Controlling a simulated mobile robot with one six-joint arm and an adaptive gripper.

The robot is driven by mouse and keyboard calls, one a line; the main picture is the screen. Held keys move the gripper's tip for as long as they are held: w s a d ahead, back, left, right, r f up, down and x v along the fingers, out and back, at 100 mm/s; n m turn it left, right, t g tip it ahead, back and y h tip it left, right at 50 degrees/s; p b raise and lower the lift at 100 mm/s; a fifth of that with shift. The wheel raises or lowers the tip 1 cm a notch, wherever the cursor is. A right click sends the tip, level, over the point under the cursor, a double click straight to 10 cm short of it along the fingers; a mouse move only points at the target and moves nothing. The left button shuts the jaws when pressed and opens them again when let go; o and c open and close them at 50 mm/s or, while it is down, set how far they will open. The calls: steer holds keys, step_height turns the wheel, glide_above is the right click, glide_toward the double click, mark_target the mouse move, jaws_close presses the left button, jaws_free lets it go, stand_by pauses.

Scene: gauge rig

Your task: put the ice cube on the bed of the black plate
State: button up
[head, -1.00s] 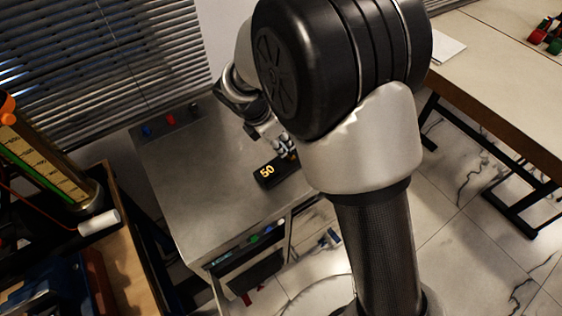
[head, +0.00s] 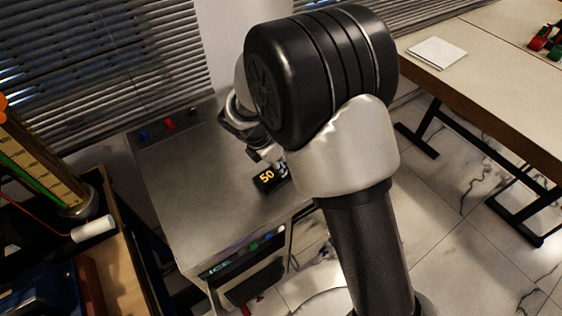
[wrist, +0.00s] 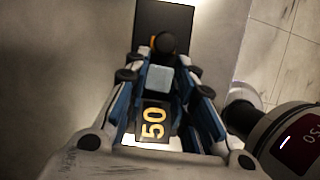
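The ice cube (wrist: 160,78), a small pale blue-white block, sits between the fingertips of my gripper (wrist: 162,70) in the wrist view. The fingers look closed around it; the contact on the right side is dark. The black plate (wrist: 165,15) runs under my gripper, with a yellow "50" at its near end. In the head view the plate's "50" end (head: 266,177) shows on the steel bench, and my gripper (head: 283,170) is low over it. The cube is hidden there. I cannot tell whether it touches the bed.
The steel bench top (head: 205,190) is mostly clear left of the plate. Small coloured items (head: 168,124) stand at its back edge. A scale tube rig (head: 40,170) and a white cylinder (head: 93,229) are at left. A pale table (head: 480,90) with paper is at right.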

steer(key=o, duration=0.4)
steer(key=shift+r, duration=0.1)
steer(key=p+v, duration=0.4)
steer(key=v, duration=0.8)
steer(key=shift+p, duration=0.35)
steer(key=s+d+r+m+y, duration=0.2)
steer(key=s+d+r+m, duration=0.6)
steer(key=d+r+m, duration=0.35)
steer(key=s+d+r+m+t+y, duration=0.1)
steer(key=s+d+m, duration=0.2)
steer(key=s+m, duration=0.3)
steer(key=s+d+r+m+t, duration=0.1)
steer(key=s+d+r+m, duration=0.1)
steer(key=s+m, duration=0.5)
steer(key=shift+s+d+r+y, duration=0.35)
steer(key=shift+s+d+y, duration=0.05)
steer(key=shift+s+d, duration=0.55)
